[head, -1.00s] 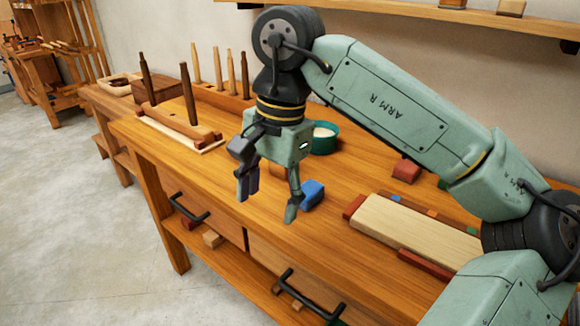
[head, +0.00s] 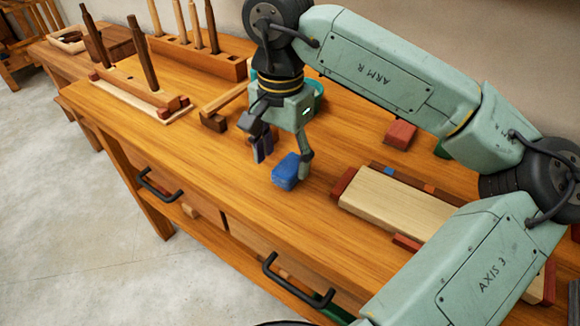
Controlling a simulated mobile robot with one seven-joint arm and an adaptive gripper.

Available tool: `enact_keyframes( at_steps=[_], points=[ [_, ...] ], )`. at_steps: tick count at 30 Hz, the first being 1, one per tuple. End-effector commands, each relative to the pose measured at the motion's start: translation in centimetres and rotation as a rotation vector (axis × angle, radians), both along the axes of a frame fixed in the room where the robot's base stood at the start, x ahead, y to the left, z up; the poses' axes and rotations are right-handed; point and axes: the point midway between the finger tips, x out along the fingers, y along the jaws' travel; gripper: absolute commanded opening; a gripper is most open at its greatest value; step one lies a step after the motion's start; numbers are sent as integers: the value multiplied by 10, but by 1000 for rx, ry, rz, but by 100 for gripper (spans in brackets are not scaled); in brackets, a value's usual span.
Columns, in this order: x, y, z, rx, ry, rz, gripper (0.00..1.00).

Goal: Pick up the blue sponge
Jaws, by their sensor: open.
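The blue sponge (head: 287,171) lies on the wooden workbench (head: 215,165) near the middle of the head view, towards the front edge. My gripper (head: 283,168) points down right behind the sponge and is open. One finger is left of and behind the sponge; the other finger is at its right side. The sponge covers part of the space between the fingers. I cannot tell whether either finger touches it.
A pale board with red ends (head: 400,205) lies right of the sponge. A red block (head: 401,134) sits behind it. A green bowl (head: 318,92) is partly hidden behind my gripper. Racks with wooden pegs (head: 195,55) stand at the back left. The bench front left is clear.

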Motion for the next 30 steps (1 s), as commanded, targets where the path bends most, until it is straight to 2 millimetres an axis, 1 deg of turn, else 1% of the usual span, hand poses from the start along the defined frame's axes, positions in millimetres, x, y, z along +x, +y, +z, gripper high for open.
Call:
enact_keyframes(
  at_steps=[2,6,9,12,17,20,30],
  points=[
    [2,-1,-8,2,3,-1,61],
    [4,-3,-30,2,3,0,61],
    [5,-2,-41,1,2,0,61],
    [5,-2,-45,2,-1,-1,61],
    [5,-2,-46,2,-1,-1,61],
    [5,-2,-46,2,-1,-1,56],
    [5,-2,-45,1,-1,-1,33]
  ],
)
